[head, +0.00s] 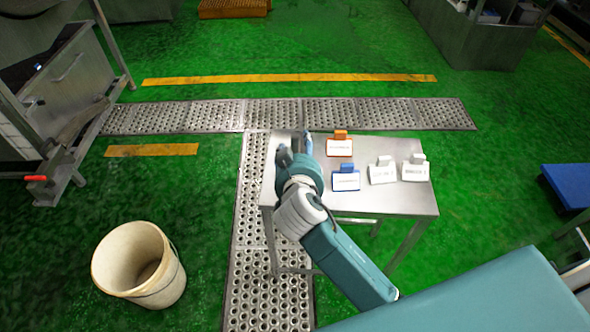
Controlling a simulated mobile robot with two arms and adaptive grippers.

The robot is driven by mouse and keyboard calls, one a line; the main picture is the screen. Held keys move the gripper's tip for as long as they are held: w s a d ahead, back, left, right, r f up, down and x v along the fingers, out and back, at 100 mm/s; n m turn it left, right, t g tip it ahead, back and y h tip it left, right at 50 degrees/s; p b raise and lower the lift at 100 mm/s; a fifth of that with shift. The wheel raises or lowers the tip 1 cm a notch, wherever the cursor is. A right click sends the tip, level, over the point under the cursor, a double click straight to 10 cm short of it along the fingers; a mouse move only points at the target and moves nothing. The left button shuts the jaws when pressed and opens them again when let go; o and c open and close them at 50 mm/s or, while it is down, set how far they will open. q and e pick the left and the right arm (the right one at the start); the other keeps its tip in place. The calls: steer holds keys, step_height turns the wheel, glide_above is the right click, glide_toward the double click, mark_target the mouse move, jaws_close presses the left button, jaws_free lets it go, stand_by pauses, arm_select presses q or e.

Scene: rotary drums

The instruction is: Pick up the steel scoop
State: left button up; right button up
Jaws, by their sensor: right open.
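My right gripper (297,149) is over the left end of a small steel table (400,203), its fingers spread apart and pointing toward the table's far left corner. A grey shape at that corner, partly behind the fingers, may be the steel scoop, but I cannot tell for sure. The gripper and wrist hide much of the table's left end. I see nothing held between the fingers. My left gripper is not in view.
An orange holder (340,146), a blue holder (346,180) and two white holders (383,172) (415,170) with labels stand right of the gripper. A cream bucket (130,262) is on the green floor at lower left. The table's right front is clear.

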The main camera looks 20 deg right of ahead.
steer(key=shift+c, duration=0.5)
jaws_close()
steer(key=shift+r, duration=0.1)
